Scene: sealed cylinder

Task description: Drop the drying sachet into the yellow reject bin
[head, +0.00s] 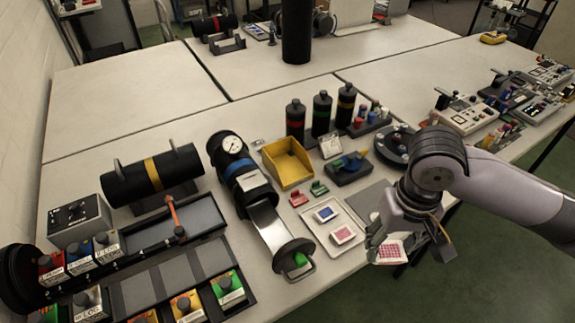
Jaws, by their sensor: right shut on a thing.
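My right gripper (404,243) comes in from the right and is shut on a white sachet with a red pattern (389,251). It holds the sachet over the table's front edge, right of the pale tray (319,239). The yellow bin (288,160) stands open mid-table, to the left of and behind the gripper. A blue-marked packet (326,214) and a red-marked packet (343,234) lie in the tray. My left gripper is not in view.
An opened cylinder with a gauge (233,145) stands left of the bin. Black bottles (321,113) stand behind it. Small red (298,199) and green (318,188) clips lie between bin and tray. A dark round fixture (394,146) is near my right arm.

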